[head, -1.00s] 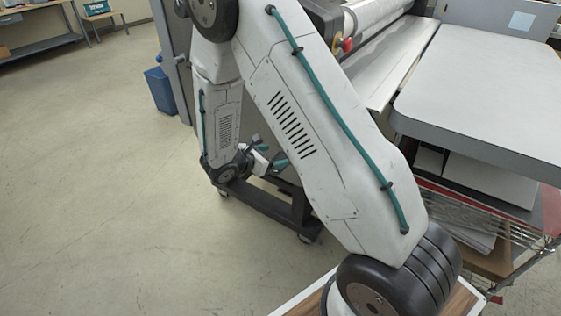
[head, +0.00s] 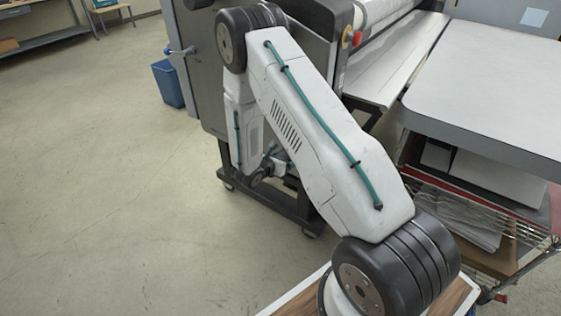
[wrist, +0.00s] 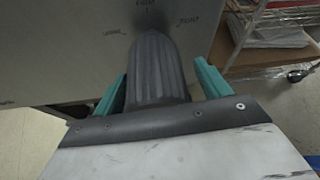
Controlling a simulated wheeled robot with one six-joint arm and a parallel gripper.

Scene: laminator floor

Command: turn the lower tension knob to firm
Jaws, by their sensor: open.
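A dark grey ribbed tension knob (wrist: 158,68) stands out from a grey panel (wrist: 70,45) in the wrist view. Small words are printed around it at left, top and right; they are hard to read. My gripper (wrist: 160,82) is open, with one teal finger on each side of the knob. The right finger appears to have a small gap to it; contact on the left is unclear. In the head view my arm hides the knob and most of my gripper.
The laminator cabinet (head: 200,75) on its dark wheeled frame stands behind my arm. A grey table (head: 490,85) with a wire shelf of sheets (head: 465,215) below is at right. A blue bin (head: 168,83) stands at back left. The left floor is clear.

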